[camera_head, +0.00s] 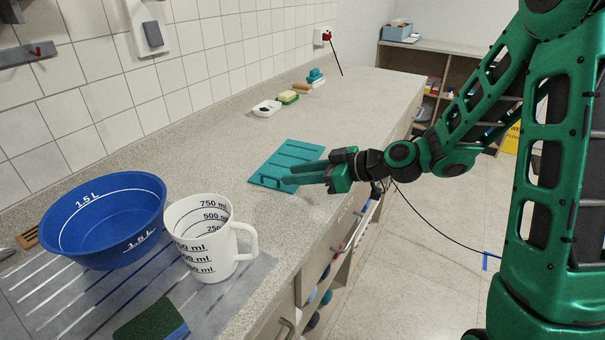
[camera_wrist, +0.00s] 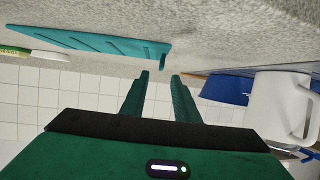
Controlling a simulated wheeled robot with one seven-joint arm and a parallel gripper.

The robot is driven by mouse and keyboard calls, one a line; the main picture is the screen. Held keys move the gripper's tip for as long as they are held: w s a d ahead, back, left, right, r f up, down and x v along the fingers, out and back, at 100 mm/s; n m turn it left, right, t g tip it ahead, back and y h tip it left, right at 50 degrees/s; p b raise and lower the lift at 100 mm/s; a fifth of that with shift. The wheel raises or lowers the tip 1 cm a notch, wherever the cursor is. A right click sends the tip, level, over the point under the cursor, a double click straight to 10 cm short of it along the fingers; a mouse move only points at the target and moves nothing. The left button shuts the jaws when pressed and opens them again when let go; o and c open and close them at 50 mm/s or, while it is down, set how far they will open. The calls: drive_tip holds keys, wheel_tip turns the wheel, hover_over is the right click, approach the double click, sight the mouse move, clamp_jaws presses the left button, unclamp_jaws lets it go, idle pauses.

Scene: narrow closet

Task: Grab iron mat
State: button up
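The iron mat (camera_head: 288,155) is a flat teal mat with raised ridges lying on the speckled counter, near its front edge. In the wrist view the mat (camera_wrist: 95,42) appears upside down at upper left, with a small upright tab (camera_wrist: 163,57) at its right end. My gripper (camera_head: 288,174) reaches over the counter's front edge, its fingers over the mat's near part in the head view. In the wrist view my gripper (camera_wrist: 162,74) is open and empty, the tab lying just beyond the gap between the fingertips. I cannot tell whether the fingers touch the mat.
A blue basin (camera_head: 105,225) and a white measuring jug (camera_head: 205,245) stand on the near counter, with a green sponge (camera_head: 152,322) in front. A white soap dish (camera_head: 266,108) and other small items line the wall.

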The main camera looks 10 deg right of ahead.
sight(270, 178)
drive_tip(key=x, duration=0.9)
drive_tip(key=shift+s, duration=0.1)
clamp_jaws()
